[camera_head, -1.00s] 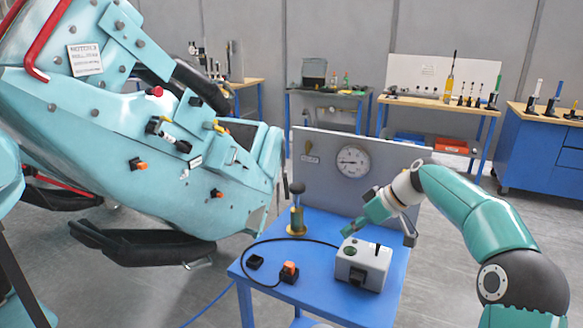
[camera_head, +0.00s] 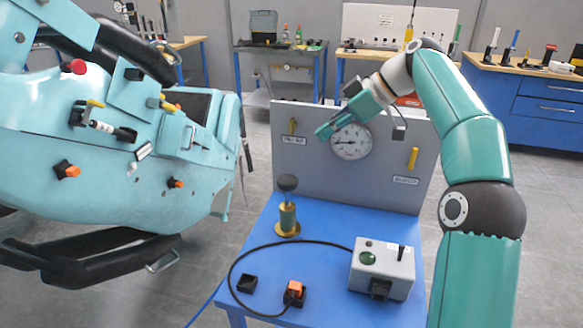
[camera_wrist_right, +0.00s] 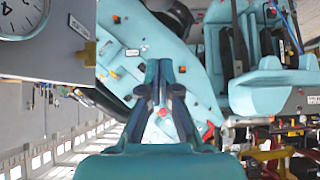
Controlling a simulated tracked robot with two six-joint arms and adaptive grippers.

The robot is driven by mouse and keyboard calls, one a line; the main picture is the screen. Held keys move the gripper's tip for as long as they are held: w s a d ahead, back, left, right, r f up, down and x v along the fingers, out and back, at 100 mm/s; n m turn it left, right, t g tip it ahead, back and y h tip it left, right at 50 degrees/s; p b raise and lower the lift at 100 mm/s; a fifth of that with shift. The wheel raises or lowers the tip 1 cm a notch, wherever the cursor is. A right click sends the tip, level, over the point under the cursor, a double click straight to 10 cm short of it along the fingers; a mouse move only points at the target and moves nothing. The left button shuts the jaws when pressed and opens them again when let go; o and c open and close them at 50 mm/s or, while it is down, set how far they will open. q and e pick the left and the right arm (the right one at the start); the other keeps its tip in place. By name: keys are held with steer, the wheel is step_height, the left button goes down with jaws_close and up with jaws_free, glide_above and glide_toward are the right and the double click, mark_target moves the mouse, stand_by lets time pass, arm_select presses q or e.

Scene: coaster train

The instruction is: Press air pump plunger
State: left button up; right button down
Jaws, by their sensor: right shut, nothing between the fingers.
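The air pump (camera_head: 288,215) is a brass cylinder on a round foot. It stands upright on the blue table, and its dark plunger knob (camera_head: 287,183) sits on top. My right gripper (camera_head: 324,132) is shut and empty. In the head view it is above and to the right of the knob, apart from it, overlapping the gauge panel. Its fingers also show in the right wrist view (camera_wrist_right: 165,75), where I cannot make out the pump. My left gripper is not in view.
A grey panel with a round gauge (camera_head: 351,141) and yellow handles stands behind the pump. A grey box (camera_head: 382,270) with a black cable and an orange switch (camera_head: 295,291) are on the blue table (camera_head: 330,240). The large teal machine (camera_head: 90,130) fills the left.

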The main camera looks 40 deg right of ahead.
steer(key=b, duration=0.2)
glide_above(284, 178)
steer(key=s+d, duration=0.2)
step_height(284, 178, down, 7)
steer(key=shift+s+r, duration=0.1)
steer(key=shift+r, duration=0.05)
steer(key=f, duration=0.3)
steer(key=shift+w+a+f+b, duration=0.15)
steer(key=shift+w+f+b, duration=0.1)
steer(key=shift+b, duration=0.1)
steer(key=shift+f, duration=0.5)
